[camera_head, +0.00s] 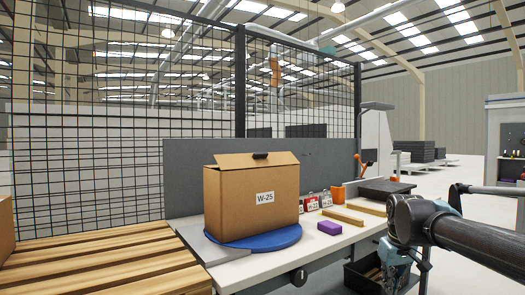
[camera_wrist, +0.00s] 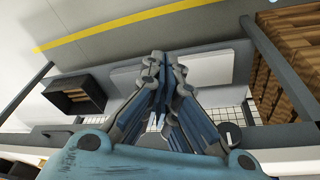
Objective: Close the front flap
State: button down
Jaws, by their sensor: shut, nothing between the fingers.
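A brown cardboard box (camera_head: 252,202) with a white W-25 label stands upright on a blue round turntable (camera_head: 262,243) on the workbench. At its top, a lighter brown flap (camera_head: 235,161) shows tilted, with a small black piece at its upper edge. I cannot tell which flap this is, and the other flaps are not clearly visible.
On the bench right of the box are a purple block (camera_head: 329,227), wooden strips (camera_head: 342,216) and small red-and-white labelled items (camera_head: 312,202). A slatted wooden pallet (camera_head: 100,268) is at the left. A dark open bin (camera_wrist: 78,95) shows in the wrist view. Mesh fencing stands behind.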

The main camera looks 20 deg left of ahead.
jog(key=w+a+r+n+t+y, duration=0.1)
jog(key=w+a+r+n, duration=0.3)
jog(key=r, duration=0.4)
jog(key=w+a+r+n, duration=0.35)
jog(key=w+r, duration=0.25)
jog(key=r, duration=0.2)
notch_tip(320, 180, up, 32)
jog(key=n+t+y, duration=0.1)
jog(key=n+y, duration=0.4)
jog(key=n, duration=1.1)
send_over(258, 153)
jog(key=s+d, duration=0.7)
jog(key=d, duration=0.1)
jog(key=x, duration=1.3)
jog(key=shift+w+d+f, duration=0.1)
jog(key=shift+w+d, duration=0.15)
jog(key=shift+w, duration=0.2)
jog(key=shift+a, duration=0.2)
jog(key=shift+d, duration=0.1)
